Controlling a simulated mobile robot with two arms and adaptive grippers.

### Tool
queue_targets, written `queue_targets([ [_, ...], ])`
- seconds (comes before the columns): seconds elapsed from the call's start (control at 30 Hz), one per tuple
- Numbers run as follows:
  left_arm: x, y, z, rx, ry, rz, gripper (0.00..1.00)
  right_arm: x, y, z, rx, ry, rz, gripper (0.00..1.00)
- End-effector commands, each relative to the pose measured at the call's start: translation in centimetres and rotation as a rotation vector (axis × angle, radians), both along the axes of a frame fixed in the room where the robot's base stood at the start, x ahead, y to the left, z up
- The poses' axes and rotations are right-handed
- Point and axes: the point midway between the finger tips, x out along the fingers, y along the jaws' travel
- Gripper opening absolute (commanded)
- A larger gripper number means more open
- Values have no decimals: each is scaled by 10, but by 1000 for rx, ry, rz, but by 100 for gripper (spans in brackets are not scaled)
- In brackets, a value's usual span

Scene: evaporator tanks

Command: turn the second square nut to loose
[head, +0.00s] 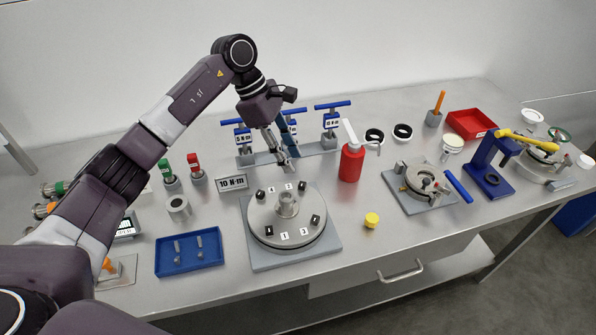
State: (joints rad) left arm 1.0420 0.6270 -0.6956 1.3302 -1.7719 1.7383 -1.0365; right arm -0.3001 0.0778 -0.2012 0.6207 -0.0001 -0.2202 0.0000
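A round grey flange (258,222) with a central hub (287,204) sits on a grey square plate (262,259). Dark square nuts stand around its top: one at back left (260,194), one at back right (303,185), one at right (315,219) and one at front left (268,230). Small white number labels lie beside them, too small to read surely. My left gripper (289,162) points down behind the flange, in front of the middle blue-handled torque tool (292,113), partly hiding it. Whether its fingers hold anything is unclear. My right gripper is out of view.
Left (236,121) and right (332,105) torque tools stand in a rack. A "10 N·m" sign (233,183) stands before it. A red bottle (351,163), a blue tray (190,267) and a yellow knob (371,220) surround the flange. Bare bench lies at front right.

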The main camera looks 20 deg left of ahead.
Motion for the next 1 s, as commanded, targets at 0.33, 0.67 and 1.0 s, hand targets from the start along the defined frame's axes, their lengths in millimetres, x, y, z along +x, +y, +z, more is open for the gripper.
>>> queue_targets([
  [0.33, -2, -10, -37, 24, 14, -6, 30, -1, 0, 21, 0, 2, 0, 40],
  [0.67, -1, -22, -70, 23, 10, -4, 30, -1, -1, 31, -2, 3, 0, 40],
  [1.0, -1, -23, -72, 23, 9, -3, 22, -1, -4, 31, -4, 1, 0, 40],
])
